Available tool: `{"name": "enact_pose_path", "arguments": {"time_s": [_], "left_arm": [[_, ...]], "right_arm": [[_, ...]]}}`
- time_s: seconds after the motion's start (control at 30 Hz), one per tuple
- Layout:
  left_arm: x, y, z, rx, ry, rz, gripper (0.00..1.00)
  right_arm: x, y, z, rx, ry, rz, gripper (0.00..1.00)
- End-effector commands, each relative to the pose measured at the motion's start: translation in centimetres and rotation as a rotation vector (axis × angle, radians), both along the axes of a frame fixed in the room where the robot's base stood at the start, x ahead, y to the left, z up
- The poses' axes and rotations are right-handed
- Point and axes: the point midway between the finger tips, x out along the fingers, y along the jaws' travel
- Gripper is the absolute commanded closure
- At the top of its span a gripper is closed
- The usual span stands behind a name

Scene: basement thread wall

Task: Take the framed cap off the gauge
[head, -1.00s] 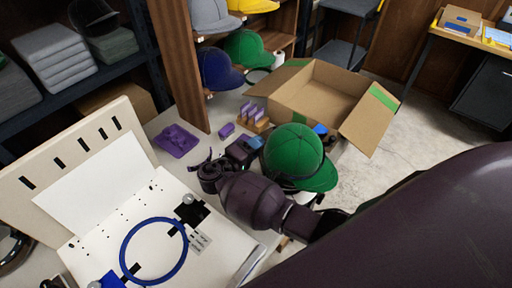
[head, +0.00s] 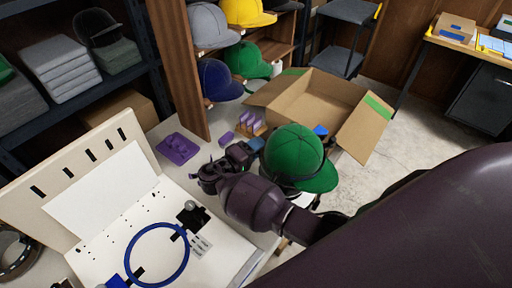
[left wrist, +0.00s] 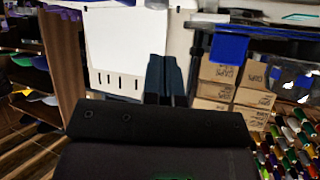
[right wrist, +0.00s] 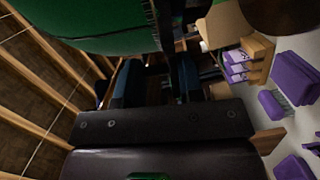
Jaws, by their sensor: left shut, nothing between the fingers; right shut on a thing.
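The green cap (head: 294,150) sits over a dark frame (head: 308,190) whose edge shows below the crown; it fills the top left of the right wrist view (right wrist: 90,22). My right gripper (head: 256,146) is just left of the cap in the head view. Its fingers (right wrist: 155,82) are shut on a dark part beside the cap, probably the frame; the grip is mostly hidden. I cannot make out the gauge under the cap. My left gripper (left wrist: 166,78) shows only in the left wrist view, shut and empty.
An open cardboard box (head: 318,101) stands behind the cap. A purple block (head: 226,138), a purple piece (head: 177,148) and a small wooden rack (head: 250,124) are on the table. A white board with a blue ring (head: 157,254) lies front left. Shelves hold more caps.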

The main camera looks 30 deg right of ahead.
Motion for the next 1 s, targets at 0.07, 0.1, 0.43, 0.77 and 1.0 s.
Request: {"name": "enact_pose_path", "arguments": {"time_s": [0.07,0.1,0.43,0.77,1.0], "left_arm": [[-0.1,0.0,-0.1,0.000,0.003,0.000,1.00],[-0.2,0.0,-0.1,0.001,0.004,0.001,1.00],[-0.1,0.0,1.8,0.001,0.001,0.001,1.00],[0.2,0.0,4.1,0.001,-0.005,-0.001,1.00],[0.4,0.0,4.1,0.000,-0.009,-0.002,1.00]], "right_arm": [[0.0,0.0,0.0,-0.002,-0.001,0.001,1.00],[0.0,0.0,0.1,-0.001,0.000,0.001,1.00],[-0.2,-0.1,2.0,-0.002,-0.001,0.000,1.00],[-0.6,-0.3,4.1,-0.001,0.000,0.000,1.00],[-0.6,-0.3,4.0,-0.001,0.000,0.001,1.00]]}}
